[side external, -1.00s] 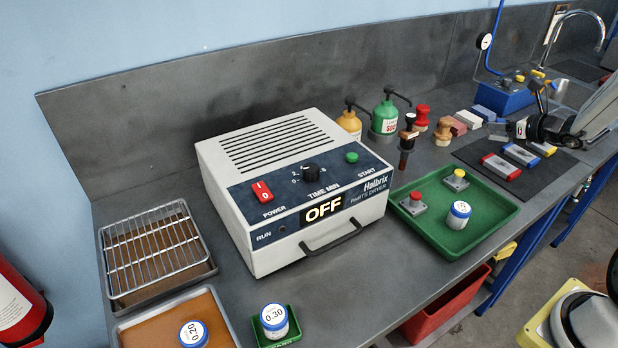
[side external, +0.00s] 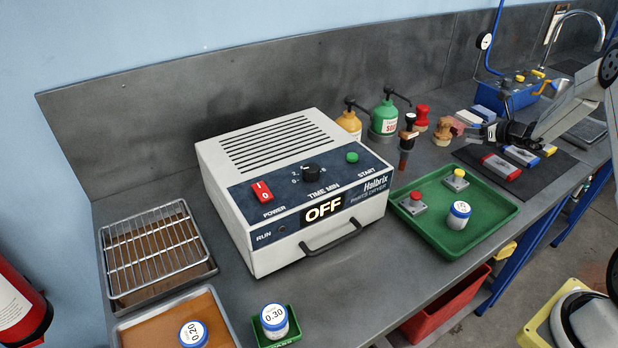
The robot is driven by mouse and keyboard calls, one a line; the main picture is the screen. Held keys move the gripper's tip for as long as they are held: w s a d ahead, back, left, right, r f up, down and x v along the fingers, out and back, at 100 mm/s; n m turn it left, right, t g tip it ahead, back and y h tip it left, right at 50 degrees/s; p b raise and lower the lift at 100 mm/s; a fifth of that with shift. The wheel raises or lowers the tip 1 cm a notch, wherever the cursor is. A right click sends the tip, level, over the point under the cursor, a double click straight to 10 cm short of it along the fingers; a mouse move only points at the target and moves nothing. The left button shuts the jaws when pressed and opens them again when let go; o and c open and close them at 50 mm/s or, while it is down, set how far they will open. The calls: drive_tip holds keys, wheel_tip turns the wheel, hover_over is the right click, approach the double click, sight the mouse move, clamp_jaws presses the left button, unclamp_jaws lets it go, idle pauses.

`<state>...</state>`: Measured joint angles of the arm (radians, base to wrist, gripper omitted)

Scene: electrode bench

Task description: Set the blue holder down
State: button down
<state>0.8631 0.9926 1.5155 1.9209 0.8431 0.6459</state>
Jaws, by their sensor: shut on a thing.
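My gripper (side external: 491,131) is at the right, above the bench at the back left edge of the black mat. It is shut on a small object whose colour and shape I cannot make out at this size. A pale bar with blue on its near end (side external: 521,156) lies on the mat, between a red-ended one (side external: 501,166) and a yellow-ended one (side external: 547,150). It looks like a blue holder, and my gripper is apart from it. I cannot tell whether the held object is also blue.
Several coloured blocks (side external: 484,113) and stamp-like handles (side external: 409,145) stand left of my gripper. A green tray (side external: 482,224) with two buttons and a blue-lidded jar (side external: 458,215) is in front. The white dryer (side external: 262,145) reads OFF. Bare bench lies between tray and mat.

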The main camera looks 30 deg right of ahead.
sight(471, 138)
drive_tip(key=shift+w+d+f, duration=0.1)
drive_tip(key=shift+w, duration=0.05)
drive_tip(key=shift+f, duration=0.1)
drive_tip(key=shift+w+d+f, duration=0.1)
drive_tip(key=shift+w+f, duration=0.15)
drive_tip(key=shift+f, duration=1.5)
drive_tip(key=shift+c, duration=1.8)
unclamp_jaws()
drive_tip(key=shift+f, duration=0.2)
drive_tip(key=shift+r, duration=0.2)
drive_tip(key=shift+v, duration=6.05)
drive_tip(key=shift+f, duration=0.1)
